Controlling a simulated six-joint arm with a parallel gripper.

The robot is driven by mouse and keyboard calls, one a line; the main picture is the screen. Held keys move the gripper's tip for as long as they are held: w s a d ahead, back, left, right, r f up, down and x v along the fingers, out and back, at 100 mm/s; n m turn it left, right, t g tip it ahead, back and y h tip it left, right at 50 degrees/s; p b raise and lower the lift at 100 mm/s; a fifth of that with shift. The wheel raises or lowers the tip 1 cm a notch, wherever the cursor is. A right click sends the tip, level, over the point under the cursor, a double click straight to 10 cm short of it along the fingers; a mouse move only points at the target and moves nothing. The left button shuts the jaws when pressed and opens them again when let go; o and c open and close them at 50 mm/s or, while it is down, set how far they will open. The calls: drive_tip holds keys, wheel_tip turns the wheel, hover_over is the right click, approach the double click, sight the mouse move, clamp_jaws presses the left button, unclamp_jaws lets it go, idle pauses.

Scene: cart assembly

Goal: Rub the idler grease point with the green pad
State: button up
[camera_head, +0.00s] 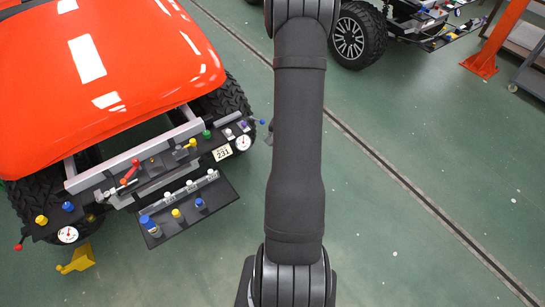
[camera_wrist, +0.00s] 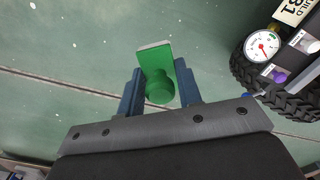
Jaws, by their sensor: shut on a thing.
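In the wrist view, my gripper (camera_wrist: 156,82) is shut on the green pad (camera_wrist: 155,56), with a finger on either side of its round green handle. The pad's flat plate sticks out beyond the fingertips, with a pale strip along its far edge. In the head view, my arm hides the gripper and pad. The orange cart's front panel (camera_head: 108,190) carries several coloured knobs, and a lower black shelf (camera_head: 205,218) has blue and yellow knobs and small white-topped fittings (camera_head: 190,185) with labels too small to read. I cannot tell which point is the idler grease point.
A dial gauge (camera_wrist: 262,46) and black tire (camera_wrist: 240,73) are at the right in the wrist view, beside the pad. A yellow bracket (camera_head: 77,261) is by the cart's front left. Another cart (camera_head: 400,25) stands behind. Green floor right of my arm is clear.

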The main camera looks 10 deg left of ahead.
drive_tip(key=w+r, duration=0.1)
drive_tip(key=w+n, duration=0.1)
drive_tip(key=shift+w+a+r, duration=0.15)
drive_tip(key=shift+w+r, duration=0.15)
drive_tip(key=shift+r, duration=0.05)
drive_tip(key=w+a+n, duration=0.1)
drive_tip(key=w+a, duration=0.1)
drive_tip(key=a, duration=0.2)
hover_over(149, 175)
wheel_tip(149, 175, down, 3)
drive_tip(key=shift+w+a+f, duration=0.1)
drive_tip(key=shift+a+f, duration=0.05)
drive_tip(key=shift+f, duration=1.65)
drive_tip(key=shift+w+a+f, duration=0.1)
drive_tip(key=shift+f, duration=1.7)
drive_tip(key=shift+w+d+f, duration=0.2)
drive_tip(key=shift+w+d, duration=0.25)
drive_tip(key=shift+w, duration=0.05)
drive_tip(key=shift+c, duration=0.7)
drive_tip(key=shift+w+d+f, duration=0.1)
drive_tip(key=shift+w+d, duration=1.95)
drive_tip(key=s+a, duration=0.5)
wheel_tip(149, 175, up, 8)
